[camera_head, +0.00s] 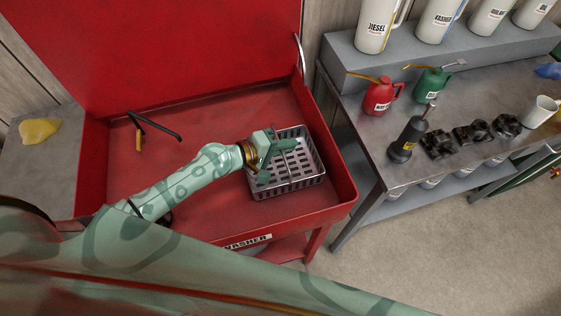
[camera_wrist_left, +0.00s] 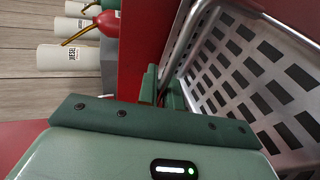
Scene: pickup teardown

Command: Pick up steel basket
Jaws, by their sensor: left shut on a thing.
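The steel basket (camera_head: 290,183) is a grey slotted open-top basket in the right part of the red washer basin (camera_head: 215,200). My left gripper (camera_head: 277,152) is over the basket's left side, shut on its rim or handle; the head view does not make clear which. In the left wrist view the basket (camera_wrist_left: 235,75) fills the right side, with its slotted wall and metal rim. The green fingers of my left gripper (camera_wrist_left: 162,88) close at the basket's near edge. My right gripper is not in view.
A grey bench (camera_head: 400,172) stands to the right with a red can (camera_head: 381,96), a green can (camera_head: 432,84), a dark tool (camera_head: 407,140) and black parts. White jugs stand on a raised shelf. A black hooked spout (camera_head: 152,126) is in the basin's left part. A yellow cloth (camera_head: 38,130) lies far left.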

